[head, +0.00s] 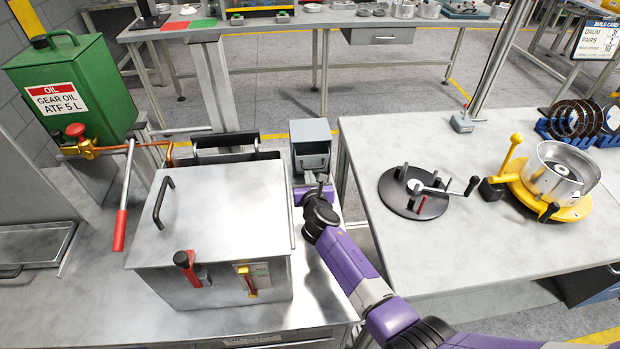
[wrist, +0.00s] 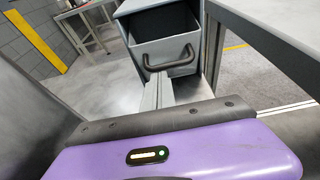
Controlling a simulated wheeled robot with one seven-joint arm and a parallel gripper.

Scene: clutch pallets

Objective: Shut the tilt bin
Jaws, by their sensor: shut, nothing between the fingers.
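The tilt bin (head: 312,147) is a grey metal box with a dark bar handle, standing between the steel tank and the right-hand table. In the wrist view, the bin's front (wrist: 172,50) leans out from its housing, and a dark gap shows above the front panel, so it looks partly open. The handle (wrist: 168,64) spans the front. My gripper (head: 312,177) is shut and empty, pointing at the bin from the near side. In the wrist view, its fingertips (wrist: 158,80) are just below the handle; I cannot tell whether they touch the front.
A steel tank (head: 210,220) with a lid stands close on the left of my arm. The right-hand table (head: 420,250) carries a black round fixture (head: 412,192) and a yellow fixture (head: 545,203). A green oil can (head: 75,85) stands at the far left. Open floor lies behind the bin.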

